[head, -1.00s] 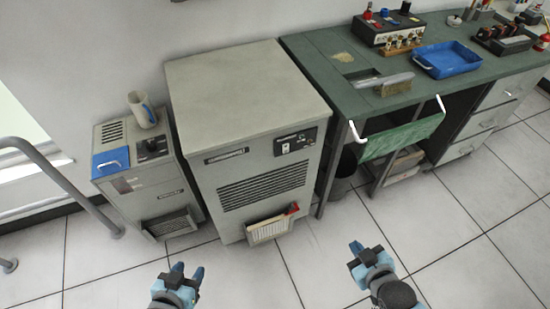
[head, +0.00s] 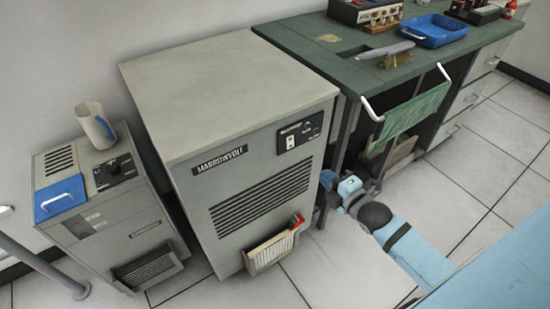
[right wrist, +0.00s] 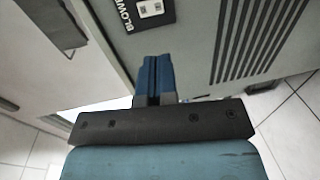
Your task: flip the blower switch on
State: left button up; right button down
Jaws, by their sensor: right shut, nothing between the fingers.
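The blower switch (head: 291,141) is a small white plate on a black panel (head: 312,130) at the upper right of the large grey cabinet's front. It also shows at the top of the right wrist view, a white switch plate (right wrist: 150,8) beside white lettering beginning "BLOWE". I cannot tell which way it is set. My right gripper (head: 328,180) is shut and empty, to the right of the cabinet front and lower than the panel in the head view. In the right wrist view its blue fingers (right wrist: 154,62) are together, below the panel and apart from it. My left gripper is out of view.
The grey cabinet (head: 225,85) has a vent grille and a card holder (head: 270,252) low on its front. A smaller grey unit (head: 110,215) with a mug (head: 96,126) stands left. A green workbench (head: 400,62) with a blue tray (head: 432,33) stands right.

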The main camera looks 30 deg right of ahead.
jog(key=shift+w, duration=0.1)
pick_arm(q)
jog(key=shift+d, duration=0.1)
pick_arm(e)
jog(key=b, duration=0.3)
send_near(291, 147)
jog(key=w, duration=0.6)
jog(key=shift+w+a+f, duration=0.35)
jog(key=shift+w+f, duration=0.05)
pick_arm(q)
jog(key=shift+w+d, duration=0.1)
pick_arm(e)
jog(key=shift+w, duration=0.3)
pick_arm(q)
jog(key=shift+p, duration=0.3)
